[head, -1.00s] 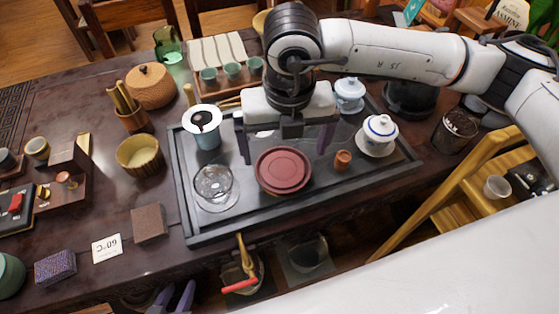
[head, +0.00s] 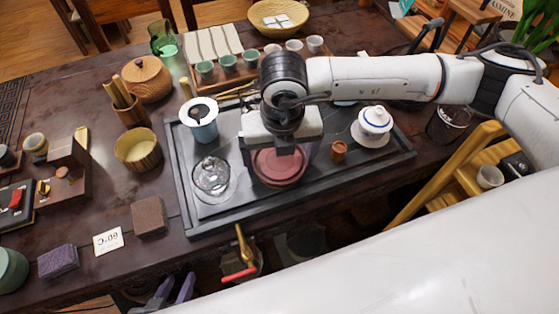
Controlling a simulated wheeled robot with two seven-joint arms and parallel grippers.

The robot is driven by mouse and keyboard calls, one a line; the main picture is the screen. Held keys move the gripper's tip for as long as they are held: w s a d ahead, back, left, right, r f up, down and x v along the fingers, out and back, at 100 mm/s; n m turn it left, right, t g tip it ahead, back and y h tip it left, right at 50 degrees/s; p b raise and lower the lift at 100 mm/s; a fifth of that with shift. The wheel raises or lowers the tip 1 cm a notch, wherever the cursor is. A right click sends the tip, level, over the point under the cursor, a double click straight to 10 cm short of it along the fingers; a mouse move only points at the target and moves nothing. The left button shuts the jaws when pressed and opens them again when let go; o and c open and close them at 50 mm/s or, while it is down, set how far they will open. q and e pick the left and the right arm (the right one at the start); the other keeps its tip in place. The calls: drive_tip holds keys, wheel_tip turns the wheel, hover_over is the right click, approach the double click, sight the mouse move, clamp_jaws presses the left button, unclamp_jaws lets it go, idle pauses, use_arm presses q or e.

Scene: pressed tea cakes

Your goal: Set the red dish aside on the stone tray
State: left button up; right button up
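The red dish (head: 279,167) is round and dull red. It sits near the middle of the dark stone tray (head: 222,222), and its far side is hidden under my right gripper. My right gripper (head: 279,156) is directly above the dish and points down. Its dark fingers stand apart at the dish's left and right sides; I cannot tell whether they touch the rim. My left gripper (head: 174,290) is low at the bottom edge, in front of the table and far from the dish, with its purple fingers apart and empty.
On the tray, a glass vessel (head: 212,177) is left of the dish, a small brown cup (head: 338,151) and a white lidded bowl (head: 374,124) right of it. A white-blue cup with strainer (head: 201,122) stands at the back left. The tray's front left is bare.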

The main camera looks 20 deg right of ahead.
sight(280, 160)
drive_tip(key=shift+r, duration=0.1)
drive_tip(key=c, duration=0.6)
wheel_tip(280, 160, up, 9)
drive_tip(key=shift+w+b, duration=0.15)
drive_tip(key=shift+b, duration=0.25)
drive_tip(key=shift+c, duration=0.2)
drive_tip(key=w+d+r, duration=0.1)
drive_tip(key=w+d, duration=0.9)
drive_tip(key=d, duration=0.1)
drive_tip(key=f, duration=0.5)
drive_tip(key=shift+w+d, duration=0.3)
drive_tip(key=shift+f, duration=2.4)
